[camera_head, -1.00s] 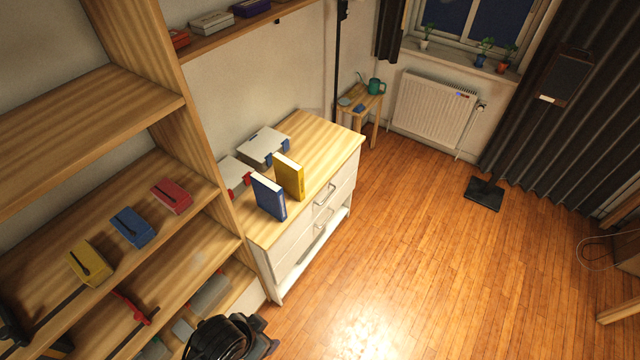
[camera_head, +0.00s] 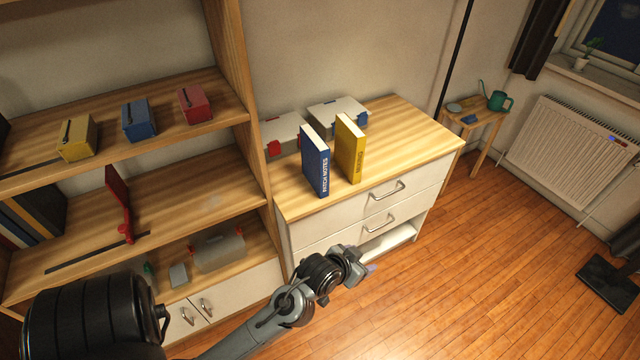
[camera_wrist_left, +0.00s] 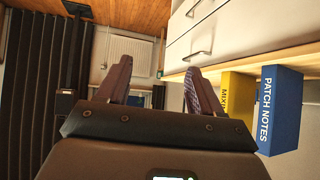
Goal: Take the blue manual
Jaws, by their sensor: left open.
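The blue manual (camera_head: 315,162), with "PATCH NOTES" on its spine, stands upright near the front left of the drawer cabinet's wooden top (camera_head: 412,136). A yellow manual (camera_head: 350,149) stands upright just to its right, a small gap apart. My left gripper (camera_head: 366,268) is below and in front of the cabinet top, by the drawer fronts. In the left wrist view its two fingers (camera_wrist_left: 156,84) are apart with nothing between them. The blue manual (camera_wrist_left: 280,108) shows there at the right, beside the fingers and apart from them. My right gripper is not in view.
White cases with red and blue latches (camera_head: 338,111) lie behind the manuals. A wooden shelf unit (camera_head: 228,65) with small coloured boxes stands at the left. Drawer handles (camera_head: 387,190) stick out in front. A small side table (camera_head: 471,127) holds a green watering can (camera_head: 498,100).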

